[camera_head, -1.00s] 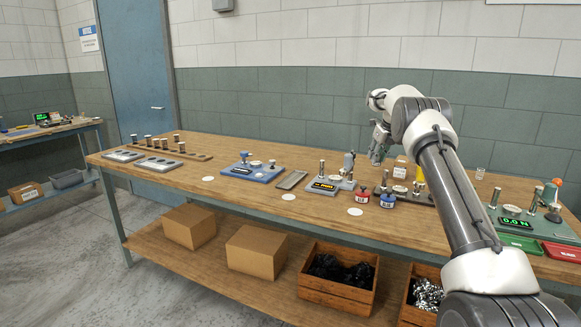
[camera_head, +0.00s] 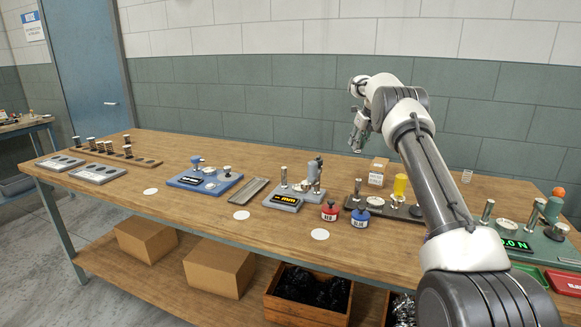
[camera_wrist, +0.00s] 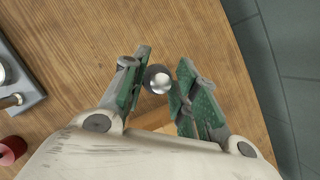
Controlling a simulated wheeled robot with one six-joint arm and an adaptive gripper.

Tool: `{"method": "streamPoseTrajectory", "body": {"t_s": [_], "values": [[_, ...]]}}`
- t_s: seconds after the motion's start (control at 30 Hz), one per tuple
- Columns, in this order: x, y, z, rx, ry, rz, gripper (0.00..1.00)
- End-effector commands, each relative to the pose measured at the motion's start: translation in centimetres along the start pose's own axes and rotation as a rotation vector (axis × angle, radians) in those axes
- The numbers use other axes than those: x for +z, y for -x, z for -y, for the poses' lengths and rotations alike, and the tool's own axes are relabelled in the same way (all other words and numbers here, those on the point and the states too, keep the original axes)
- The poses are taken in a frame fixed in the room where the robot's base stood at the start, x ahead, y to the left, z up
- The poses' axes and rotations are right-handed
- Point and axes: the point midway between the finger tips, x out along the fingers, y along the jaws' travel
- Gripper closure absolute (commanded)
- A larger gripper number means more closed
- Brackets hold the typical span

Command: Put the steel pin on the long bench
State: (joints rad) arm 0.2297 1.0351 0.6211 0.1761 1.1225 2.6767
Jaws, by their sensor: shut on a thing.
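The steel pin (camera_wrist: 159,79) shows end-on in the wrist view as a round, shiny metal end with a dark rim. My gripper (camera_wrist: 160,84) has its green-padded fingers shut on it. In the head view my gripper (camera_head: 358,135) is raised above the back of the long wooden bench (camera_head: 225,147), in front of the wall. The pin cannot be made out in the head view. Bare wood lies below the pin in the wrist view, with the bench edge to the right.
The bench carries a blue fixture (camera_head: 205,178), a grey tray (camera_head: 241,191), a grey gauge with a display (camera_head: 284,202), red (camera_head: 330,210) and blue (camera_head: 361,216) pots, a cardboard box (camera_head: 378,171) and a green force tester (camera_head: 540,246). Bare wood lies along the back.

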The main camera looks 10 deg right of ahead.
Motion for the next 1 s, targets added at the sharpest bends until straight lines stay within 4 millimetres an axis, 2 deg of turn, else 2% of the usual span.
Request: {"method": "streamPoseTrajectory", "body": {"t_s": [0.1,0.3,0.57,0.7,1.0], "values": [[-0.4,-0.8,0.0,0.001,0.0,-0.002,0.99],[-1.9,-4.3,0.0,0.0,0.0,-0.002,0.99],[-2.9,-6.8,0.0,0.0,0.0,-0.001,0.99],[-3.7,-8.7,0.0,0.0,0.0,-0.001,0.99],[-3.9,-9.2,0.0,0.0,0.001,0.001,0.99]]}}
